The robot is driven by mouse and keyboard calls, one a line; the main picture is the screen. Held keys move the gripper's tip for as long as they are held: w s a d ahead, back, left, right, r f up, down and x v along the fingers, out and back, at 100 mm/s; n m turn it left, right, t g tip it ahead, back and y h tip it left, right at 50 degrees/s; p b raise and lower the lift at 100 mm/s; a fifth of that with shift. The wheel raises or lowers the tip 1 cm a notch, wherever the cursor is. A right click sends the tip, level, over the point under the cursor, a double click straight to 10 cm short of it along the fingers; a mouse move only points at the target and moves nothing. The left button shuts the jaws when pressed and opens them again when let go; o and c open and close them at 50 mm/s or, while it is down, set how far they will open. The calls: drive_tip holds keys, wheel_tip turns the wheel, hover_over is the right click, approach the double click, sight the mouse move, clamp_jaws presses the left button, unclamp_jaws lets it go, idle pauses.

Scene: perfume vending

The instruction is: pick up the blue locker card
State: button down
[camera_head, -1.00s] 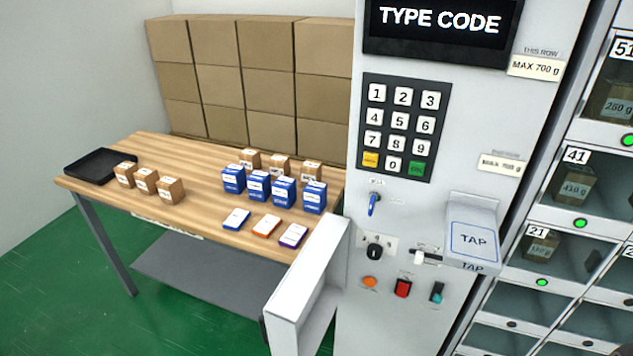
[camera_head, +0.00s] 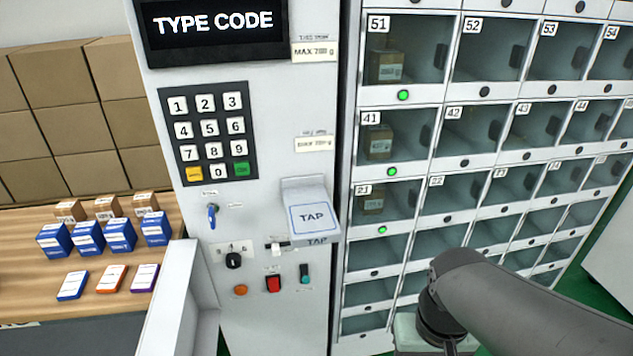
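The blue locker card (camera_head: 73,285) lies flat on the wooden table at the lower left. It is a small blue card with a white label, and is the leftmost of three cards in a row. The orange card (camera_head: 111,279) lies beside it, then the purple card (camera_head: 145,277). A grey arm of mine shows at the lower right, in front of the lockers, far from the cards. My gripper is not in view.
Several blue boxes (camera_head: 88,237) and brown boxes (camera_head: 107,207) stand behind the cards on the table (camera_head: 20,262). A white panel (camera_head: 170,300) rises right of the cards. The keypad machine (camera_head: 262,105) and lockers (camera_head: 455,168) fill the middle and right.

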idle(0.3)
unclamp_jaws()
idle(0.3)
